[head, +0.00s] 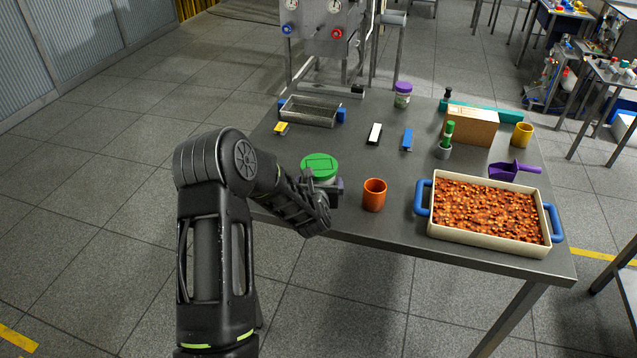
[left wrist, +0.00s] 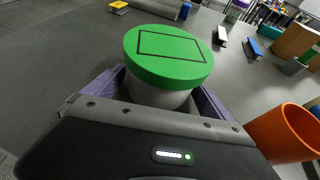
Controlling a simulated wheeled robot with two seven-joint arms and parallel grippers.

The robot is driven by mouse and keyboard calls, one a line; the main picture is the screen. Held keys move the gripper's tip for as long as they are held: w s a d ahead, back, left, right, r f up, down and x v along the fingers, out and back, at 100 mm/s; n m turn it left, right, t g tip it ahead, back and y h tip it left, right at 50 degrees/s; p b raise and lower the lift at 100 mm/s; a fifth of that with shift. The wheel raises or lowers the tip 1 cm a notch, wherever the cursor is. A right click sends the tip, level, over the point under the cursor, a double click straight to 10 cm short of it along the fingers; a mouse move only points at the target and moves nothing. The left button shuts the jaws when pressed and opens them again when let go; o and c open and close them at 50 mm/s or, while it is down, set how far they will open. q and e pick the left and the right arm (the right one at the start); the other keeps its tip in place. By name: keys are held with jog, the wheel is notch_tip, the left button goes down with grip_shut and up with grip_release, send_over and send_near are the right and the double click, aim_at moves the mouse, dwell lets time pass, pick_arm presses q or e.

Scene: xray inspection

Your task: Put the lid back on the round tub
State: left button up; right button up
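The round tub (head: 322,181) has a pale body and stands near the front left edge of the table. Its green lid (head: 319,166) lies on top, looks level and covers the mouth. In the left wrist view the lid (left wrist: 168,55) has a dark square outline, and the tub's body (left wrist: 155,95) shows below it. My left gripper (head: 323,190) is low at the tub, with one purple finger on each side of the body. The fingertips are hidden under the lid, so I cannot tell whether they press on the tub. My right gripper is out of view.
An orange cup (head: 374,195) stands close to the right of the tub. A cream tray with blue handles (head: 486,240) is farther right. A metal basket (head: 310,111), a purple-lidded jar (head: 403,95) and a cardboard box (head: 469,126) stand behind. The table between is mostly clear.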

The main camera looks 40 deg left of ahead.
pick_arm(q)
jog(key=shift+o, duration=0.2)
jog(key=b+v, duration=0.2)
jog(key=v, duration=1)
dwell(0.8)
